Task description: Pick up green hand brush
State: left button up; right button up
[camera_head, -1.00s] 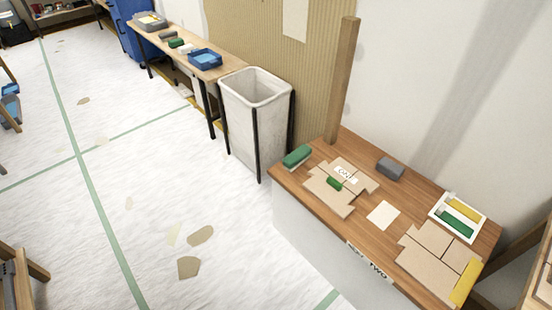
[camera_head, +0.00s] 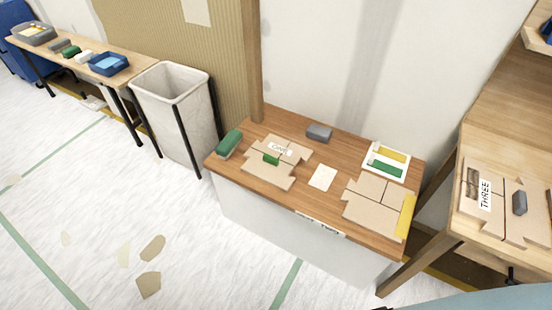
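A green brush-like block (camera_head: 229,143) lies on the left corner of the wooden table (camera_head: 222,166), with a paler lower edge. A smaller green block (camera_head: 271,159) lies on the cardboard pieces marked "ONE" (camera_head: 262,178). A white tray (camera_head: 368,160) at the table's back right holds a yellow piece and a green piece (camera_head: 386,168). I cannot tell for sure which green thing is the hand brush; the corner one looks most like it. Neither of my grippers is in view.
A grey block (camera_head: 319,132) and a wooden post (camera_head: 252,60) are at the table's back. A white bin (camera_head: 170,115) stands to the left. Another table (camera_head: 466,226) with a "THREE" label stands right. The floor (camera_head: 200,245) in front is mostly clear, with some tan scraps.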

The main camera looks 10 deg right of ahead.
aim_at(224, 150)
jog(key=u, duration=0.95)
jog(key=k, duration=1.25)
jog(key=u, duration=0.9)
jog(key=i, duration=0.9)
jog(key=z, duration=0.4)
jog(key=i, duration=2)
jog(key=z, duration=1.05)
jog(key=i, duration=1.5)
jog(key=z, duration=1.9)
jog(key=i, duration=0.65)
jog(key=z, duration=0.6)
